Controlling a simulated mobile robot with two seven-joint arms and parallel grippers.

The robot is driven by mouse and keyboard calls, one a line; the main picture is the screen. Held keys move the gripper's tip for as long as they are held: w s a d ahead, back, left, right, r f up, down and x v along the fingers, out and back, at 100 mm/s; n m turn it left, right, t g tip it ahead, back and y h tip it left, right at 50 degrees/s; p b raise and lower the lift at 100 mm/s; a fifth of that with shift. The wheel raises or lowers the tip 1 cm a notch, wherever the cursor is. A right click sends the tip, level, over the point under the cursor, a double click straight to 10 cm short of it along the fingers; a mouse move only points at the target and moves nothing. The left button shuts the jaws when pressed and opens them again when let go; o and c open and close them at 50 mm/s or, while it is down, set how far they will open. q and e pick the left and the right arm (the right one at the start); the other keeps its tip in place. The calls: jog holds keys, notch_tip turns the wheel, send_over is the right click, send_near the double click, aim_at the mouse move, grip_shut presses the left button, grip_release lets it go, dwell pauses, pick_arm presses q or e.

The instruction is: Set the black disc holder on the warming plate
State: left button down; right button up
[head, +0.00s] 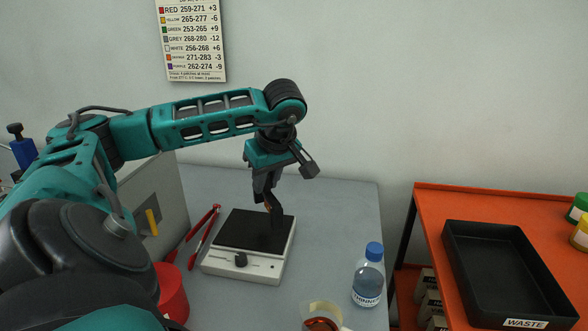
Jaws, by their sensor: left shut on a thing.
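The warming plate (216,257) is a white box with a black top and a dark front knob, standing on the grey table. My left gripper (267,193) points down over the right part of its black top. It is shut on a dark, thin piece, which I take to be the black disc holder (277,220). A small brownish patch shows by the fingers. The holder looks upright, its dark shape merging with the black top, so I cannot tell whether it touches the plate. My right gripper is out of view.
An orange bench (432,222) holds a black waste tray (470,285).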

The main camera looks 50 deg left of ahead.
pick_arm(q)
jog(key=shift+s+a+n+g+h+b, duration=0.5)
jog(key=shift+s+a+n+g+b, duration=1.55)
jog(key=shift+a+n, duration=2.35)
jog(key=shift+n+h, duration=0.4)
jog(key=shift+n, duration=0.4)
jog(key=w+d+f+b, duration=0.1)
jog(key=b, duration=0.1)
jog(key=w+d+f+b, duration=0.1)
jog(key=w+f+b, duration=0.1)
jog(key=w+d+f+b, duration=0.1)
jog(key=w+b, duration=0.1)
jog(key=shift+w+d+f, duration=0.1)
jog(key=shift+w+f, duration=0.1)
jog(key=shift+f, duration=0.1)
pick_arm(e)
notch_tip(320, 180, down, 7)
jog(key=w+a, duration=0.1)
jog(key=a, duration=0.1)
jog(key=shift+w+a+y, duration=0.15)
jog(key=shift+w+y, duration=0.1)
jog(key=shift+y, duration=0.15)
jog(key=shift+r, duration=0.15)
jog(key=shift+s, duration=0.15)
